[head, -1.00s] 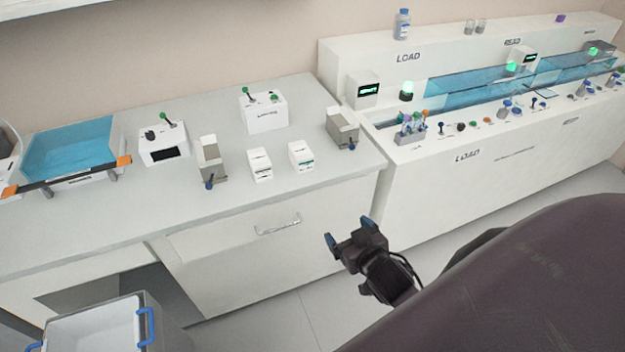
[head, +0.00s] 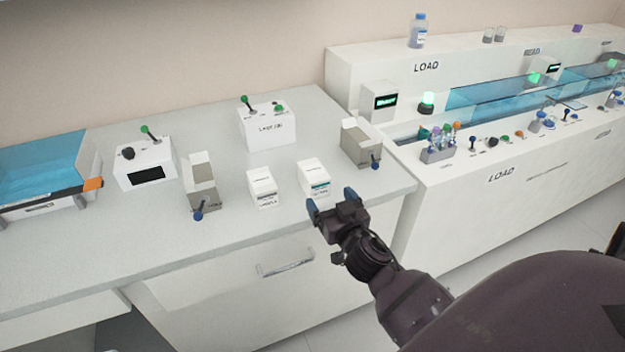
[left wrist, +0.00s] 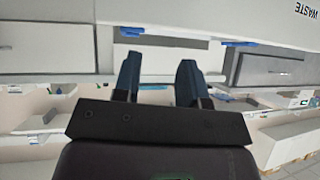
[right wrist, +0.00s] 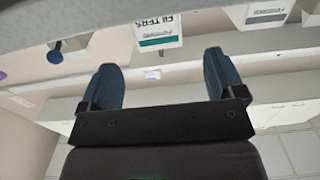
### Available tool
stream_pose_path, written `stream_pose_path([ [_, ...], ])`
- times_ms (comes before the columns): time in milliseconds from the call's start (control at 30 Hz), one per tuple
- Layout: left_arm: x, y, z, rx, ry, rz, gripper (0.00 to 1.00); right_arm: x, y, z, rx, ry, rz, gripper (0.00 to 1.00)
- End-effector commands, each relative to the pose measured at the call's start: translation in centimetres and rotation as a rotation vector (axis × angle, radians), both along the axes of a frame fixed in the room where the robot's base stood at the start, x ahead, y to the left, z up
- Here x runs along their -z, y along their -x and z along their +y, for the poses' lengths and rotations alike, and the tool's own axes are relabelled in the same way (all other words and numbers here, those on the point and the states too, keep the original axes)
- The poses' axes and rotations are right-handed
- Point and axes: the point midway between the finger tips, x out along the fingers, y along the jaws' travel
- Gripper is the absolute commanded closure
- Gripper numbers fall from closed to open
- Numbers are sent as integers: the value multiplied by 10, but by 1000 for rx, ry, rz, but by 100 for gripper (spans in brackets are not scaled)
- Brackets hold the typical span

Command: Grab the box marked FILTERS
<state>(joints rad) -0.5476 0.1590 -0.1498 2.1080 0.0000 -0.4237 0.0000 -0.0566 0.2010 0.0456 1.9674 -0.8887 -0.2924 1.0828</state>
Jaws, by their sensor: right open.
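The FILTERS box (head: 315,182) is a small white carton with a teal stripe, upright near the counter's front edge. Its upside-down FILTERS label shows in the right wrist view (right wrist: 157,32), beyond and between my fingertips. My right gripper (head: 331,203) is open and empty, in front of the box and apart from it. Its blue fingers also show in the right wrist view (right wrist: 162,76). My left gripper (left wrist: 158,78) shows only in the left wrist view, with its fingers apart and nothing between them.
A similar white carton (head: 263,190) with a dark stripe stands just left of the FILTERS box. A grey holder with a blue-knobbed lever (head: 362,146) stands to its right, another (head: 200,185) farther left. A white device (head: 266,126) stands behind. The counter's front strip (head: 225,235) is clear.

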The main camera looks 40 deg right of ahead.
Motion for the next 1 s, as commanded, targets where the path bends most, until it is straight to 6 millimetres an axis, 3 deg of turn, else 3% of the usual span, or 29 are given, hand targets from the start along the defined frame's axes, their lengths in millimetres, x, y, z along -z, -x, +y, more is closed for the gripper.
stream_pose_path([
  [367, 3, 0, -2, -8, 9, 3, 61, 2, -30, -8, -1, 3, 2, 12],
  [633, 5, 0, -4, -11, 12, 5, 61, 5, -63, -17, -1, 1, 2, 12],
  [1000, 4, -1, -1, -4, 5, 4, 61, 5, -70, -18, 0, 0, 3, 13],
])
